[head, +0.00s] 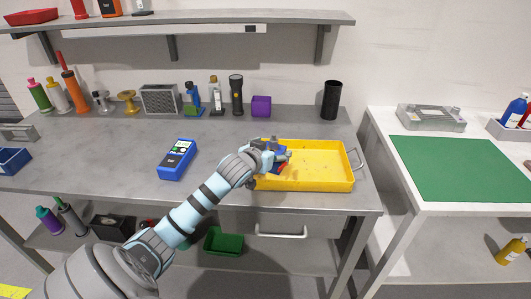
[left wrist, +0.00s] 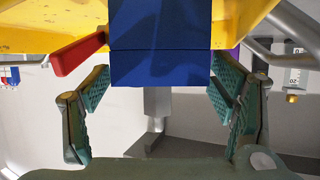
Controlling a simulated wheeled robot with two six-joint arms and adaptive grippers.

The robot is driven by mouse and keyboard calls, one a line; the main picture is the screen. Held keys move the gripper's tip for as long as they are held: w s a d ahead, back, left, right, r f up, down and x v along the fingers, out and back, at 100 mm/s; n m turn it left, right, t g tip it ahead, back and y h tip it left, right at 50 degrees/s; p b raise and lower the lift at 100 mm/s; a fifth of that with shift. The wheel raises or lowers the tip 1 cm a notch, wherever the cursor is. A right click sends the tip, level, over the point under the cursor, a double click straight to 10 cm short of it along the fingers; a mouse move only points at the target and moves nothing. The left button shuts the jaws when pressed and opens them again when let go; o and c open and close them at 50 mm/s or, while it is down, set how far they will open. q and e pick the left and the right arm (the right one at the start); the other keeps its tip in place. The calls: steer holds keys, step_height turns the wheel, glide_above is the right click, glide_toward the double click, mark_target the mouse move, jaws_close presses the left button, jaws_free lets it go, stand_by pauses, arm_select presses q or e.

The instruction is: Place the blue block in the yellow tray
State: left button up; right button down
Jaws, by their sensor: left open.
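The yellow tray (head: 325,184) lies on the grey bench near its right front corner. My left gripper (head: 283,154) is over the left end of the tray. The blue block (head: 281,157) shows partly at its fingers, mostly hidden by the gripper. In the left wrist view the blue block (left wrist: 160,70) stands between the open fingers, and yellow tray wall (left wrist: 60,25) shows around it. The fingers stand apart on both sides of the block. A red piece (left wrist: 78,54) shows beside the left finger. I cannot tell whether the block rests on the tray floor. My right gripper is not in view.
A blue handheld meter (head: 177,160) lies left of my arm. A purple box (head: 261,106), a flashlight (head: 236,95) and a black cylinder (head: 331,100) stand along the back. A side table with a green mat (head: 458,168) stands to the right. The bench middle is mostly clear.

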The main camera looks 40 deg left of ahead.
arm_select(q)
steer(key=p+v, duration=0.3)
steer(key=v, duration=0.8)
steer(key=shift+r, duration=0.15)
